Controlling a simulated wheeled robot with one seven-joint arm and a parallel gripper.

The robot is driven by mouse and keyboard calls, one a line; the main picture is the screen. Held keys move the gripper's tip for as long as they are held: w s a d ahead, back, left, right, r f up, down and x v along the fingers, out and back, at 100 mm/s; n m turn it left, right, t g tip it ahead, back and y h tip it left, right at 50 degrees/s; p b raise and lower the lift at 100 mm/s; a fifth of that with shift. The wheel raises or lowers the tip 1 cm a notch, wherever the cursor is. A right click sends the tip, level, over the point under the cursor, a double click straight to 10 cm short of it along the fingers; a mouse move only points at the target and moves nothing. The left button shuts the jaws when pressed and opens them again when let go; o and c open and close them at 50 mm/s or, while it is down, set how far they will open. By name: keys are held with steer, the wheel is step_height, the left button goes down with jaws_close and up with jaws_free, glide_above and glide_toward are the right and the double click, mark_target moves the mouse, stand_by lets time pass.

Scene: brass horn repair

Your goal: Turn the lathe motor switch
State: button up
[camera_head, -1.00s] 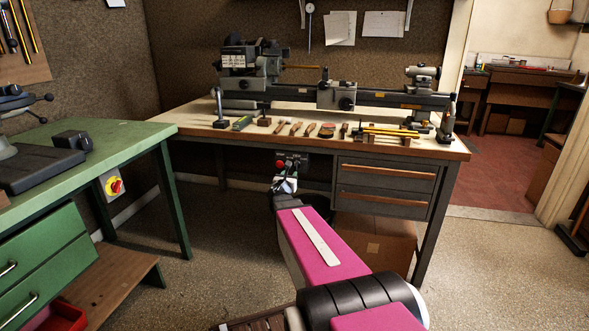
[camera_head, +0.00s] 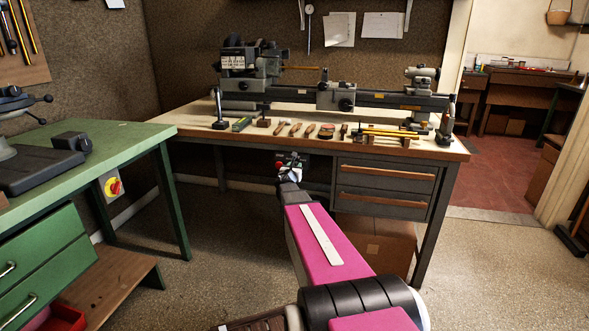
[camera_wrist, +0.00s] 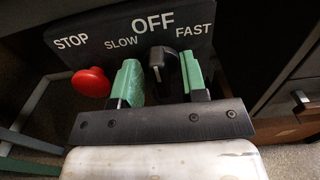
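The lathe motor switch is a black knob (camera_wrist: 158,62) under the word OFF on a dark panel (camera_wrist: 92,42), with SLOW to its left and FAST to its right. A red round stop button (camera_wrist: 91,82) sits left of it under STOP. My gripper (camera_wrist: 163,82) has its two green fingers on either side of the knob. A narrow gap shows on the left of the knob; I cannot tell whether the right finger touches it. In the head view my gripper (camera_head: 290,163) is at the panel under the bench, and it hides most of the switch. The lathe (camera_head: 370,98) stands above.
The wooden workbench (camera_head: 190,122) overhangs the panel, and its drawers (camera_head: 385,185) are close on the right. A green bench (camera_head: 110,140) stands on the left, with a separate red-and-yellow switch (camera_head: 113,187). The floor between the benches is clear.

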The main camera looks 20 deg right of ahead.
jaws_close()
steer(key=m, duration=0.3)
steer(key=shift+d+m, duration=0.1)
steer(key=shift+m, duration=0.2)
steer(key=shift+s+d+f+m, duration=0.1)
steer(key=shift+s+m, duration=0.05)
steer(key=shift+m, duration=1.85)
steer(key=shift+o, duration=0.6)
jaws_free()
